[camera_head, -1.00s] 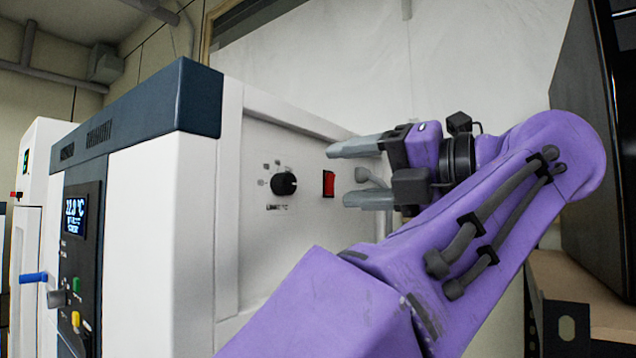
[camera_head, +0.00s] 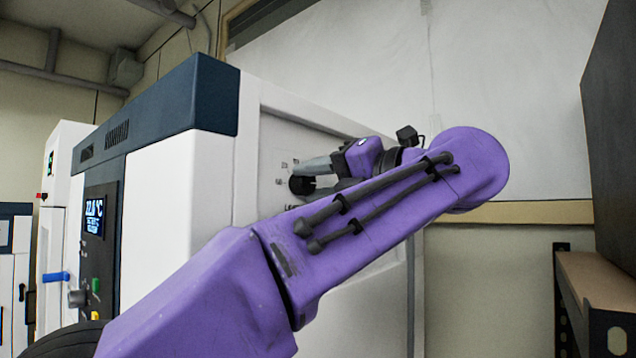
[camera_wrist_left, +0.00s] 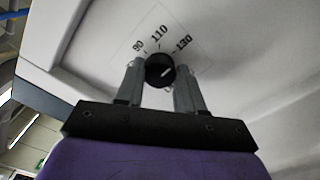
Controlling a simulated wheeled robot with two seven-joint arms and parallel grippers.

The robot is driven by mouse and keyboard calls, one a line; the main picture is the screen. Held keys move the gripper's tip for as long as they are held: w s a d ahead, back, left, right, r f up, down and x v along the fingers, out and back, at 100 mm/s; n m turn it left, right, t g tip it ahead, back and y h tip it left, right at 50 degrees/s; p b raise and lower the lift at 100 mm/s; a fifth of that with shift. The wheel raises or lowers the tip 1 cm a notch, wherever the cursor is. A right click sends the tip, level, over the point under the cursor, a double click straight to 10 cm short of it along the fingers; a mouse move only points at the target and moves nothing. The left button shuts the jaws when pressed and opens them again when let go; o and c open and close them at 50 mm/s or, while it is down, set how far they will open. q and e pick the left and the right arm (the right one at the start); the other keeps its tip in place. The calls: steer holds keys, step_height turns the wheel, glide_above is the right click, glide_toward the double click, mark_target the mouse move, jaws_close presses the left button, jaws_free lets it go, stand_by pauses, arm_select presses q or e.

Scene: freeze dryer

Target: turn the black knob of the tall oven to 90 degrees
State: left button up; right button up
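The black knob (camera_head: 301,185) is on the white side panel of the tall oven (camera_head: 190,190). In the left wrist view the knob (camera_wrist_left: 160,70) has a white pointer mark toward the lower right part of the dial, near the 130 side. Printed numbers 90, 110 and 130 arc above it. My left gripper (camera_wrist_left: 159,72) has one finger on each side of the knob, very close to its edges. Whether both fingers press on it is not clear. In the head view my left gripper (camera_head: 318,178) is at the knob, its lower finger partly hidden by my purple arm. My right gripper is out of view.
The oven front has a lit display (camera_head: 94,216) and coloured buttons. A blue handle (camera_head: 55,277) shows on a white unit at far left. A dark shelf (camera_head: 600,290) stands at right. The wall behind is bare.

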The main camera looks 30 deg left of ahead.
arm_select(q)
steer(key=shift+f, duration=0.2)
steer(key=n+b, duration=0.1)
steer(key=n, duration=0.1)
steer(key=shift+f+n+b, duration=0.15)
steer(key=shift+n+b, duration=0.25)
steer(key=n+b, duration=0.2)
steer(key=n, duration=0.2)
steer(key=shift+n, duration=0.3)
steer(key=n+b, duration=0.1)
steer(key=n, duration=0.9)
steer(key=shift+b, duration=0.35)
steer(key=shift+n, duration=0.3)
steer(key=o, duration=1)
steer(key=shift+r, duration=0.2)
